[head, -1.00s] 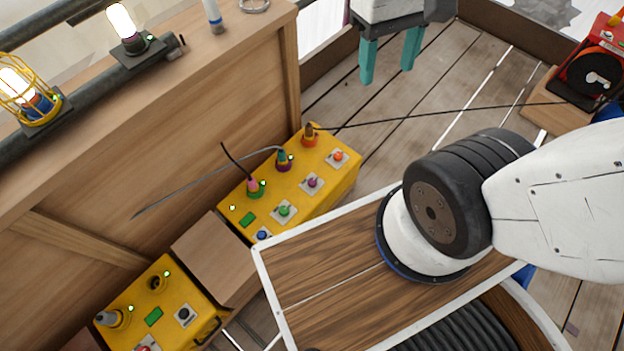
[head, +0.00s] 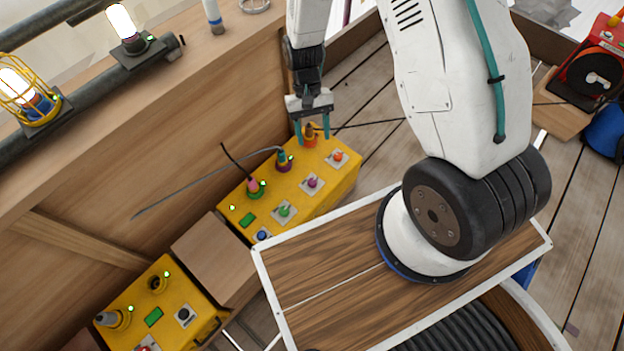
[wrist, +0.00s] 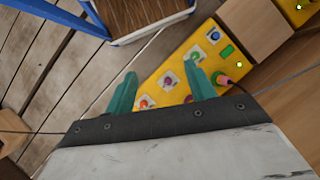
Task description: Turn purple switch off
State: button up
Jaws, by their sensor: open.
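The purple switch (head: 312,182) sits on a light square plate on top of the long yellow box (head: 340,180), between an orange switch (head: 338,156) and a green switch (head: 285,210). In the wrist view the purple switch (wrist: 168,83) shows between my two teal fingers. My gripper (head: 312,135) is open and empty, above the far end of the box near the orange plug (head: 309,140). In the wrist view my gripper (wrist: 162,90) points down at the box. I cannot tell the switch's position.
Plugs with cables stand along the box's wall side, including a pink one (head: 252,186). A wooden wall (head: 180,120) rises on the left. A second yellow box (head: 165,300) lies nearer. Wooden floor (head: 370,95) is free beyond.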

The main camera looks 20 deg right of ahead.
notch_tip(320, 180, down, 26)
jog(key=s+m+t, duration=0.2)
jog(key=m+t+h, duration=0.1)
jog(key=m+t, duration=0.1)
jog(key=t, duration=0.1)
send_over(312, 181)
jog(key=f, duration=0.4)
jog(key=shift+s+a+f, duration=0.1)
jog(key=shift+a+f, duration=0.05)
jog(key=shift+a, duration=0.05)
jog(key=shift+f+h, duration=0.2)
jog(key=shift+h, duration=0.1)
jog(key=f, duration=0.7)
jog(key=shift+d+f, duration=0.15)
jog(key=shift+d, duration=0.05)
jog(key=c, duration=1)
